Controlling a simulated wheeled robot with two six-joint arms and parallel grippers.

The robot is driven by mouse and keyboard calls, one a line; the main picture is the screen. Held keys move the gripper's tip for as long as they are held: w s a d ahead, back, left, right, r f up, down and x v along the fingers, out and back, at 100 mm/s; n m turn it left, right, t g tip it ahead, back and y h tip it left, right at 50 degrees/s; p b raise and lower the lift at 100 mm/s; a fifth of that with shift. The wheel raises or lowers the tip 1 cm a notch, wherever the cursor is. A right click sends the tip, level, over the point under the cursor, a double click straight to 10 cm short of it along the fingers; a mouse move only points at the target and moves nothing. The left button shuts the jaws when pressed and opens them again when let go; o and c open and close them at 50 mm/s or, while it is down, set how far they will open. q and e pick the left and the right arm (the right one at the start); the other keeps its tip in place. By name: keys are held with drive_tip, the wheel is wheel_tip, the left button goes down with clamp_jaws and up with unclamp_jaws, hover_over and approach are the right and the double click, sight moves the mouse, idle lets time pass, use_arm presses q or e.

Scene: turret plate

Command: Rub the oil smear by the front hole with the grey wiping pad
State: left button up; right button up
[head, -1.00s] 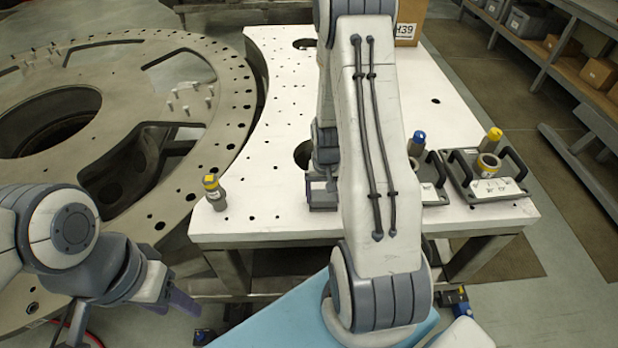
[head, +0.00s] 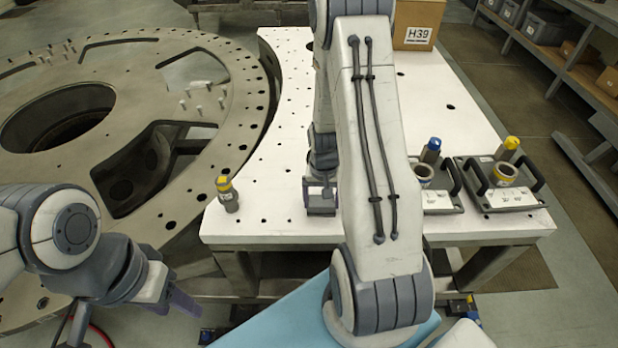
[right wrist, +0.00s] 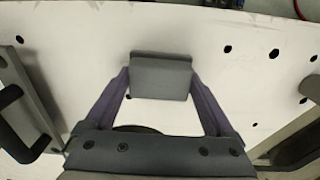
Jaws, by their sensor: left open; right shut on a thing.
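The grey wiping pad (right wrist: 160,76) is a flat grey block between the purple fingers of my right gripper (right wrist: 160,84), which is shut on it. In the head view my right gripper (head: 320,197) is low over the front part of the white table (head: 270,225). I cannot make out an oil smear for certain. My left gripper (head: 185,303) is open and empty, off the table's front left.
A yellow-capped bottle (head: 228,195) stands near the table's left front corner. Two handled trays (head: 480,197) with a blue-capped bottle (head: 430,150) and a yellow-capped bottle (head: 508,148) stand at the right. A cardboard box (head: 418,25) is at the back. The large ring plate (head: 225,130) lies left.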

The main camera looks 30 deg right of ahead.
sight(314, 200)
drive_tip(key=shift+w+a+r, duration=0.1)
drive_tip(key=shift+w+a, duration=0.35)
drive_tip(key=shift+a, duration=0.25)
wheel_tip(314, 200, up, 5)
drive_tip(key=p, duration=0.3)
drive_tip(key=shift+w+a+f+p, duration=0.15)
drive_tip(key=shift+f+p, duration=0.05)
drive_tip(key=shift+p, duration=0.1)
drive_tip(key=shift+r+p, duration=1.4)
drive_tip(key=shift+r, duration=0.3)
